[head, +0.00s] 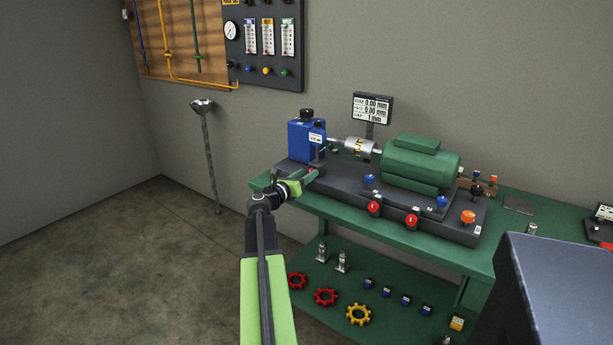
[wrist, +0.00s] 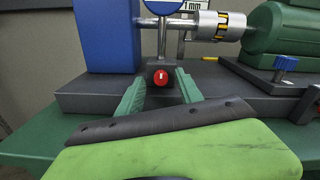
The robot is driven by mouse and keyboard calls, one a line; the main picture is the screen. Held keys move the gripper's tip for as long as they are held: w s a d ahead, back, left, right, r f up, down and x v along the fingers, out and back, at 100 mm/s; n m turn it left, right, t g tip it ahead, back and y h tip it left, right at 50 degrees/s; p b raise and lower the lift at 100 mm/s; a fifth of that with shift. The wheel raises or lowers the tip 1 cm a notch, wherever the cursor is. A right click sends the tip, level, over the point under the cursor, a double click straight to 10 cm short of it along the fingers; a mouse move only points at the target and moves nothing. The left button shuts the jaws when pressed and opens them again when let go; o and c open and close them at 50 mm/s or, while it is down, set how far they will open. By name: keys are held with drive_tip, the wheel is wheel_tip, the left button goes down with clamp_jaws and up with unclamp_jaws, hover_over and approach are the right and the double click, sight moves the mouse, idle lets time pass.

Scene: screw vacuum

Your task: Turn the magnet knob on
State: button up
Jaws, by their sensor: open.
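The magnet knob (wrist: 160,77) is a small red round knob with a white upright mark, on the front of a dark block below a dial gauge (wrist: 163,5). In the head view, the red knob (head: 313,171) is small and partly covered by my gripper. My gripper (wrist: 161,82) is open, with one green finger on each side of the knob. Whether the fingertips touch it cannot be told. In the head view, my gripper (head: 302,180) reaches to the left front of the dark base plate (head: 340,184).
A blue housing (head: 305,138) stands behind the knob, joined by a silver coupling (head: 360,146) to a green motor (head: 420,163). Other red knobs (head: 374,208) line the base plate's front. The green bench (head: 400,240) has a lower shelf with handwheels and small parts.

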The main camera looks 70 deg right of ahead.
drive_tip(key=shift+s+d, duration=0.1)
drive_tip(key=shift+d, duration=0.25)
clamp_jaws()
drive_tip(key=shift+a, duration=0.2)
drive_tip(key=shift+d+m, duration=0.2)
drive_tip(key=shift+m, duration=0.1)
drive_tip(key=m, duration=0.9)
drive_tip(key=shift+m, duration=0.3)
idle(0.3)
